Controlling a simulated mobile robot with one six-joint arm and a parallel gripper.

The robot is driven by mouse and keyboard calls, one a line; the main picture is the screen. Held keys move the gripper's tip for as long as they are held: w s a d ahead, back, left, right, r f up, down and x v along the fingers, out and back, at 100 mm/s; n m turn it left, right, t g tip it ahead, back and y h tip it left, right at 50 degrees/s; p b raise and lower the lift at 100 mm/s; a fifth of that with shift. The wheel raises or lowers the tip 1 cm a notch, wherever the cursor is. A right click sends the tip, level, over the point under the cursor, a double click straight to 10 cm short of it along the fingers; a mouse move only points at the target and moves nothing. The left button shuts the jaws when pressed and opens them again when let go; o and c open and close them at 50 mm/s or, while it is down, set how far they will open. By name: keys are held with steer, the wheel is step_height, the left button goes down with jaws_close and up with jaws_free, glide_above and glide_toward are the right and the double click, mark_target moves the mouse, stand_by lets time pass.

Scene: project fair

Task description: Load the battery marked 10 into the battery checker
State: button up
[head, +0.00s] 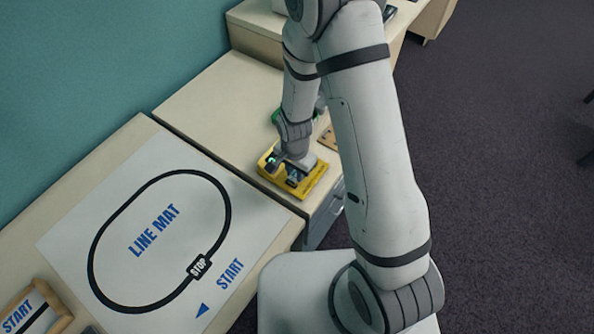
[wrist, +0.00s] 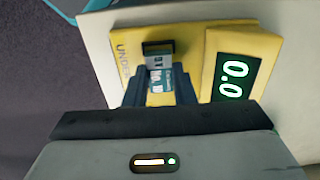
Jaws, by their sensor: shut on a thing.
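The yellow battery checker (head: 313,186) sits on the cabinet top beyond the line mat. In the wrist view the checker (wrist: 192,42) fills the middle, with its green display (wrist: 233,78) reading 0.0. My gripper (wrist: 159,90) is over the checker, its two dark fingers shut on a battery (wrist: 158,74). The battery has a dark end and a blue and white label; its number is partly hidden and I cannot read it surely. I cannot tell whether the battery touches the checker's slot. In the head view my gripper (head: 291,164) hides part of the checker.
The white line mat (head: 150,232) lies on the table to the left. A green item (head: 276,117) and a brown board (head: 328,138) lie behind the checker, partly hidden by my arm.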

steer(key=shift+f+b, duration=0.65)
steer(key=shift+b, duration=0.55)
stand_by(1.5)
stand_by(0.4)
steer(key=o, duration=1.5)
steer(key=shift+c, duration=0.2)
steer(key=shift+r, duration=0.1)
steer(key=shift+r+p, duration=1.8)
steer(key=shift+r, duration=1.1)
steer(key=shift+w+r, duration=0.1)
